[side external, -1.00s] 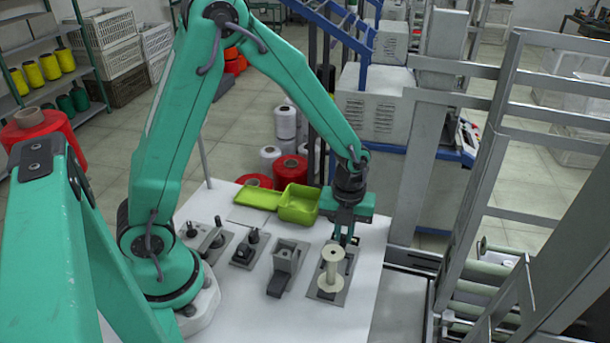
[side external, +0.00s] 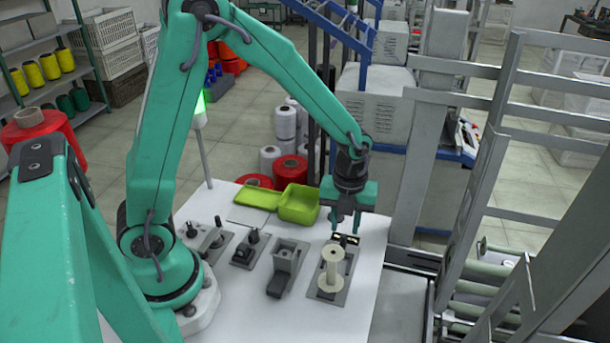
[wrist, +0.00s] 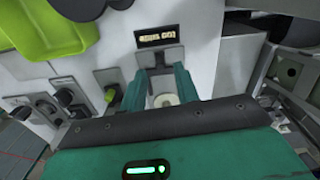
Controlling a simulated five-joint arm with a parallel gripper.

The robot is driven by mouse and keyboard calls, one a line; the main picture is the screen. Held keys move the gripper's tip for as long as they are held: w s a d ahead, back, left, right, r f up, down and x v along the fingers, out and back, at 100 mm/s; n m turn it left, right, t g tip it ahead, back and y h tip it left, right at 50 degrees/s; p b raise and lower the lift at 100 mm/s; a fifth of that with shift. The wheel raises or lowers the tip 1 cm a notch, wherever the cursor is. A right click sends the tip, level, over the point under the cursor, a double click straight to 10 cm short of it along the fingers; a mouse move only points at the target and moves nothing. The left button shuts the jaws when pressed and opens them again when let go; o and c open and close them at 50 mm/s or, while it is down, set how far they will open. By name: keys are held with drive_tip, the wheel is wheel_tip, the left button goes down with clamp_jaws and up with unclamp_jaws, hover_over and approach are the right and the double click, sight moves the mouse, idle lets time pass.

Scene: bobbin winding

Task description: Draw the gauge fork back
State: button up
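The cream bobbin (side external: 331,268) stands upright on a grey plate (side external: 316,288) near the table's right side. Its pale top flange shows in the wrist view (wrist: 164,100). A small dark panel with pale markings (side external: 346,239) lies just behind it, and the wrist view shows it too (wrist: 157,37). A grey piece (wrist: 170,56) sits between panel and bobbin; I cannot tell whether it is the gauge fork. My gripper (side external: 346,228) is above and behind the bobbin, its fingers apart and empty. In the wrist view its fingers (wrist: 160,85) flank the view of the bobbin.
A grey block fixture (side external: 287,257) stands left of the bobbin. Several black-knobbed fixtures (side external: 248,247) stand farther left. A lime-green open box (side external: 299,205) and its lid (side external: 258,196) lie at the back. Metal framing (side external: 470,190) stands to the right. The table's front is clear.

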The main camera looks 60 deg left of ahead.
drive_tip(key=shift+r, duration=2.05)
drive_tip(key=shift+s+a+r+n, duration=0.1)
drive_tip(key=shift+s+r+n, duration=0.05)
drive_tip(key=shift+r+n, duration=0.25)
drive_tip(key=s+a+r+n+t, duration=0.2)
drive_tip(key=s+r+n, duration=0.5)
drive_tip(key=n, duration=0.6)
drive_tip(key=s+a+r+n+t, duration=0.3)
drive_tip(key=s+r+n, duration=0.4)
drive_tip(key=n, duration=0.6)
drive_tip(key=shift+s+r+t, duration=0.2)
drive_tip(key=shift+t, duration=0.1)
